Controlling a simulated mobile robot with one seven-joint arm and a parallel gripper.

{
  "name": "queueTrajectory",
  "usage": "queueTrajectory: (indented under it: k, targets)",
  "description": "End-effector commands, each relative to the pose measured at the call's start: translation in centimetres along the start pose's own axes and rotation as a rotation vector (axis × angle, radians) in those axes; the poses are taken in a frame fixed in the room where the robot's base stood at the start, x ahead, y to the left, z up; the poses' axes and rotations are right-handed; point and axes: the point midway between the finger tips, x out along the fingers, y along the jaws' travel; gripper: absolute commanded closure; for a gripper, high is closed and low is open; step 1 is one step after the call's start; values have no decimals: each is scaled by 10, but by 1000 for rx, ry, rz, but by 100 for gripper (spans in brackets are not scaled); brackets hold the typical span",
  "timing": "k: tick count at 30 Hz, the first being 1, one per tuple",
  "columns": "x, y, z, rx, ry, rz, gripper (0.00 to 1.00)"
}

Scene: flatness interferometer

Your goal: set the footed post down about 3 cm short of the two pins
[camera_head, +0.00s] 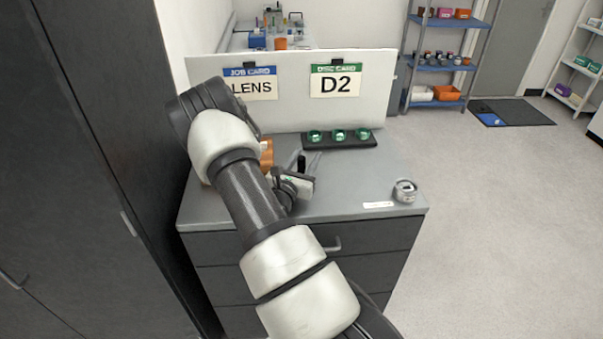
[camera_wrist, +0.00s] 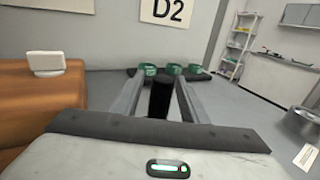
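The footed post shows as a dark upright cylinder (camera_wrist: 161,98) between my two grey fingers in the wrist view. It also shows as a small black post (camera_head: 302,163) between the fingertips in the head view. My gripper (camera_wrist: 160,92) appears shut on it, with a fingertip close against each side. My gripper (camera_head: 305,162) is over the middle of the grey cabinet top. The post's foot is hidden, so I cannot tell whether it touches the surface. I cannot make out the two pins in either view.
A black rack (camera_head: 340,140) with three green rings stands behind the gripper, before a white panel (camera_head: 300,105) with LENS and D2 cards. An orange-brown block (camera_wrist: 40,100) is close on the left. A round grey device (camera_head: 404,191) sits front right. The right-hand top is mostly clear.

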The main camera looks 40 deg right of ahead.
Motion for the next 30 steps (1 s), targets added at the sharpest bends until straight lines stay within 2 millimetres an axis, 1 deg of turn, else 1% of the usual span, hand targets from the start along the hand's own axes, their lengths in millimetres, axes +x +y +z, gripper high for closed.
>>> queueTrajectory:
  k: [1, 5, 6, 7, 14, 17, 20, 24, 30]
  targets:
    - [0, 0, 0, 0, 0, 0, 69]
    - [0, 0, 0, 0, 0, 0, 91]
    - [0, 0, 0, 0, 0, 0, 98]
    - [0, 0, 0, 0, 0, 0, 100]
    - [0, 0, 1, 1, -2, 0, 100]
    - [0, 0, 7, 2, -3, 0, 100]
    - [0, 1, 22, 2, -4, 0, 100]
    - [0, 1, 52, 6, -5, 1, 100]
    - [0, 1, 86, 5, -3, 0, 100]
